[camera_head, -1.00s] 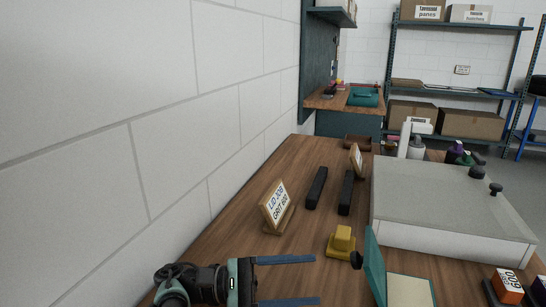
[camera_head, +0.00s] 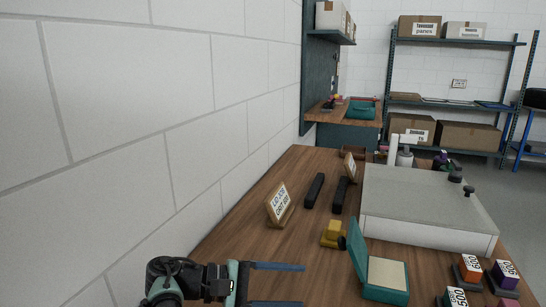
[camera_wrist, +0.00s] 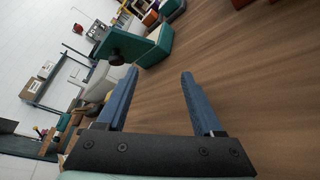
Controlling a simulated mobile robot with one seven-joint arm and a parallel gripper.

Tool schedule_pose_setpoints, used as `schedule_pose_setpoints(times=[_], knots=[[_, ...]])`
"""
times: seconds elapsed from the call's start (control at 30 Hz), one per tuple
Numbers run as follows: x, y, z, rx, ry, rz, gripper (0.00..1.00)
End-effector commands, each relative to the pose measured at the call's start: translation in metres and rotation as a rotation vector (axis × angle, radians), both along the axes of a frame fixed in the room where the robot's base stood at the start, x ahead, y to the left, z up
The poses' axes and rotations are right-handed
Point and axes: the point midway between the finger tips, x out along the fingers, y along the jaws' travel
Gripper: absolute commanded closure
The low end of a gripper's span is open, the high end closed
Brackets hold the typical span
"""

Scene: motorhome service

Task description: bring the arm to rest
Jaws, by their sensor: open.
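My gripper (camera_head: 277,285) is at the bottom of the head view, its two blue fingers pointing right. The fingers are parallel, wide apart and empty, above the wooden bench (camera_head: 225,246). In the wrist view my gripper (camera_wrist: 158,88) also shows open with nothing between the fingers. An open teal box (camera_head: 385,296) stands on the bench to the right of the fingers. In the wrist view the teal box (camera_wrist: 160,46) lies beyond the left fingertip, apart from it.
A sign on a wooden stand (camera_head: 280,204), two black bars (camera_head: 314,190) (camera_head: 340,195) and a yellow block (camera_head: 333,234) stand beyond my gripper. A large grey-topped case (camera_head: 420,200) is at right, with labelled blocks (camera_head: 468,268) near it. A white wall (camera_head: 120,130) runs along the left.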

Motion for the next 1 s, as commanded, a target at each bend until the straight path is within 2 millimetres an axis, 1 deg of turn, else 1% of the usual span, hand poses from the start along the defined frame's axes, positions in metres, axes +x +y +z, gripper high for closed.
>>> schedule_pose_setpoints(times=[0.03, 0.17, 0.27, 0.37, 0.47, 0.5, 0.57, 0.6, 0.67, 0.7, 0.77, 0.8, 0.87, 0.9, 0.97, 1.0], knots=[[0.009, 0.005, 0.007, 0.071, -0.049, 0.036, 0.32], [0.038, 0.025, 0.022, 0.282, -0.211, 0.148, 0.32], [0.058, 0.042, 0.044, 0.451, -0.357, 0.235, 0.32], [0.075, 0.058, 0.077, 0.612, -0.515, 0.318, 0.32], [0.085, 0.071, 0.12, 0.763, -0.684, 0.399, 0.32], [0.087, 0.075, 0.14, 0.821, -0.754, 0.433, 0.32], [0.087, 0.079, 0.174, 0.904, -0.862, 0.484, 0.32], [0.086, 0.081, 0.197, 0.957, -0.937, 0.517, 0.32], [0.08, 0.082, 0.234, 1.034, -1.048, 0.57, 0.32], [0.074, 0.082, 0.26, 1.081, -1.124, 0.608, 0.32], [0.062, 0.08, 0.3, 1.148, -1.24, 0.665, 0.32], [0.051, 0.078, 0.328, 1.19, -1.317, 0.706, 0.32], [0.031, 0.073, 0.369, 1.247, -1.433, 0.771, 0.32], [0.016, 0.069, 0.396, 1.281, -1.509, 0.815, 0.32], [-0.01, 0.062, 0.433, 1.327, -1.616, 0.884, 0.32], [-0.029, 0.058, 0.457, 1.354, -1.684, 0.931, 0.32]])
